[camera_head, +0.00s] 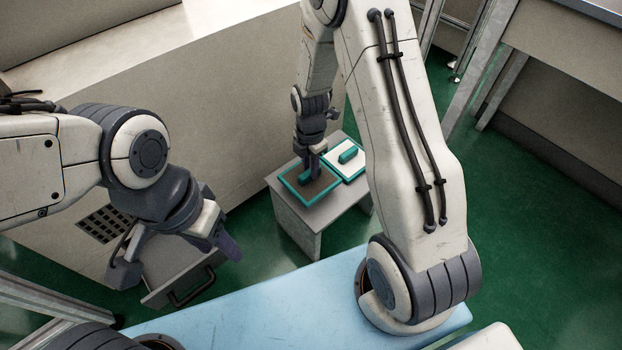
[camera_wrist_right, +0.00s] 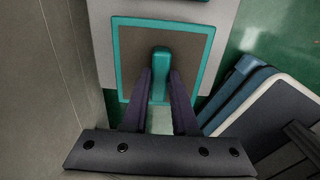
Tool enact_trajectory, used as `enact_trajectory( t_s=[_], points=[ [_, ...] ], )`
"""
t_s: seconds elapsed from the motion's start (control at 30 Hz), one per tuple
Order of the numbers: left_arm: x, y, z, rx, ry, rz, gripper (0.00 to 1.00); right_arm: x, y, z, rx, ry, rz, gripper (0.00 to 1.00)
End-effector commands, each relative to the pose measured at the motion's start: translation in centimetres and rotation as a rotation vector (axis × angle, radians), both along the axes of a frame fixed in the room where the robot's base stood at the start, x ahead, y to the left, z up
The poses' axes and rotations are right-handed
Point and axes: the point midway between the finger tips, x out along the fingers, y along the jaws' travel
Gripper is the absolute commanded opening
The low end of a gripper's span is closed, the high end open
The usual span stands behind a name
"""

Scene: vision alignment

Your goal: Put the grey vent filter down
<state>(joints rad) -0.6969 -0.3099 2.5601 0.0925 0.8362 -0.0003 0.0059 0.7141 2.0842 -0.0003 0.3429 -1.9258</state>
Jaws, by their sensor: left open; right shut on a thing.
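The grey vent filter (camera_head: 322,187) is a flat dark grey-brown panel with a teal frame and a teal handle. It is over the small grey stool (camera_head: 285,205); I cannot tell if it touches the top or hovers just above. My right gripper (camera_head: 310,174) is shut on its handle. In the right wrist view the filter (camera_wrist_right: 190,50) lies ahead of the right gripper (camera_wrist_right: 160,88), whose fingers flank the handle. My left gripper (camera_head: 178,258) is open and empty at the left, in front of the cabinet.
A white-panelled filter (camera_head: 357,168) with a teal frame lies on the stool, right beside the grey one. A beige cabinet (camera_head: 240,110) stands behind, with a dark slotted vent (camera_head: 103,224) and a handled drawer front (camera_head: 165,296). Green floor (camera_head: 520,170) is clear at right.

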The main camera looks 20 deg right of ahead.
Motion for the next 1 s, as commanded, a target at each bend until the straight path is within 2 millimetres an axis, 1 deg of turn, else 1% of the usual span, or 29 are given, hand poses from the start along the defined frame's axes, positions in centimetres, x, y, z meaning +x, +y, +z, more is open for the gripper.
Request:
enact_trajectory(
  t_s=[0.03, 0.17, 0.3, 0.37, 0.6, 0.77, 0.8, 0.83, 0.87, 1.0],
  points=[
    [0.0, 0.0, -0.2, 0.000, 0.000, 0.000, 0.50, 0.3, 0.1, -0.2, 0.000, 0.000, 0.000, 0.00],
    [0.0, 0.0, -0.9, 0.000, 0.000, 0.000, 0.50, 0.3, 0.1, -1.3, 0.000, 0.002, -0.001, 0.00],
    [0.0, 0.0, -2.6, 0.000, 0.000, 0.000, 0.50, 0.3, 0.1, -3.6, 0.000, 0.002, -0.001, 0.00],
    [0.0, 0.0, -3.0, 0.000, 0.000, 0.000, 0.50, 0.3, 0.1, -4.3, 0.000, 0.003, -0.001, 0.00],
    [0.0, 0.0, -2.7, 0.000, 0.000, 0.000, 0.50, 0.3, 0.1, -4.1, 0.000, 0.000, -0.001, 0.00],
    [0.0, 0.0, -2.9, 0.000, 0.000, 0.000, 0.50, 0.3, 0.1, -4.5, 0.000, 0.000, -0.001, 0.00],
    [0.0, 0.0, -2.8, 0.000, 0.000, 0.000, 0.50, 0.3, 0.1, -4.4, 0.000, 0.000, -0.001, 0.42],
    [0.0, 0.0, -2.8, 0.000, 0.000, 0.000, 0.50, 0.3, 0.1, -4.4, 0.000, 0.000, -0.001, 0.53],
    [0.0, 0.0, -2.8, 0.000, 0.000, 0.000, 0.50, 0.3, 0.1, -4.4, 0.000, 0.000, -0.001, 0.57],
    [0.0, 0.0, -2.8, 0.000, 0.000, 0.000, 0.50, 0.3, 0.1, -4.4, 0.000, 0.000, -0.001, 0.57]
  ],
)
